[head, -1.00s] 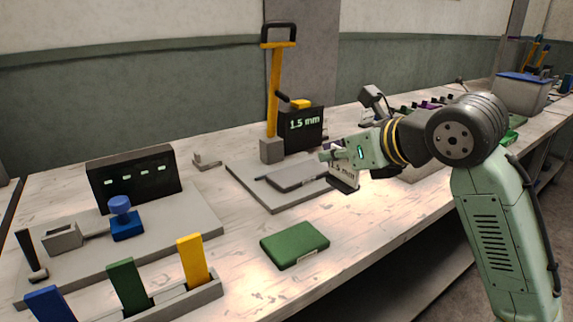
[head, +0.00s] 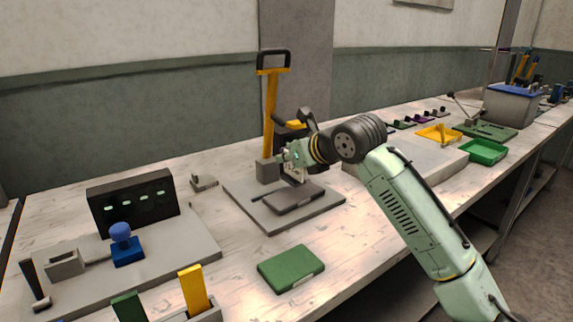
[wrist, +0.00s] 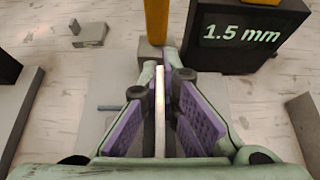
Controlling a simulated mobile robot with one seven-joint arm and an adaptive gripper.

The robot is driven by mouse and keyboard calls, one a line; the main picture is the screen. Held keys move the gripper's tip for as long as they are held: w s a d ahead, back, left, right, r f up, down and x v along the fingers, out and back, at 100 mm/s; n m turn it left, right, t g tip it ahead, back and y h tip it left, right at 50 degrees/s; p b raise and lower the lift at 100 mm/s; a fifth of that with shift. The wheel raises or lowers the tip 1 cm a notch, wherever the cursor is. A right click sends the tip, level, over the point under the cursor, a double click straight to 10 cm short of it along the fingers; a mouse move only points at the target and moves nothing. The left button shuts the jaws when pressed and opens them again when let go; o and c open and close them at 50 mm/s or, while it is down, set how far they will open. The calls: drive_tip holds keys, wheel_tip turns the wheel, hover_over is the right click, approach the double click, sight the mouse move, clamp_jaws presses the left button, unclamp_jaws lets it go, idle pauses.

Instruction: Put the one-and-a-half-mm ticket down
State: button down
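The one-and-a-half-mm ticket shows edge-on as a thin pale plate (wrist: 160,112) between the purple pads in the wrist view. My gripper (wrist: 161,80) is shut on it and holds it upright. In the head view my gripper (head: 288,158) is beside the foot of the yellow-handled press, above its grey base plate (head: 250,209). The ticket is mostly hidden there by the gripper. I cannot tell whether its lower edge touches anything. A black box with a "1.5 mm" display (wrist: 240,33) stands just beyond the gripper, to the right in the wrist view.
A dark flat block (head: 293,197) lies on the base plate. A green box (head: 291,268) sits in front. A black panel (head: 133,205) and a blue-knobbed block (head: 127,250) are left. Green (head: 486,151) and yellow (head: 440,133) trays are right.

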sight(285, 169)
drive_tip(key=shift+d+f, duration=0.1)
drive_tip(key=shift+f, duration=1.25)
drive_tip(key=shift+f, duration=0.1)
drive_tip(key=shift+f, duration=0.1)
drive_tip(key=c, duration=1.8)
unclamp_jaws()
drive_tip(key=shift+r+p, duration=0.3)
drive_tip(key=shift+r, duration=0.1)
drive_tip(key=b+v, duration=0.8)
drive_tip(key=v, duration=0.4)
drive_tip(key=shift+f, duration=0.2)
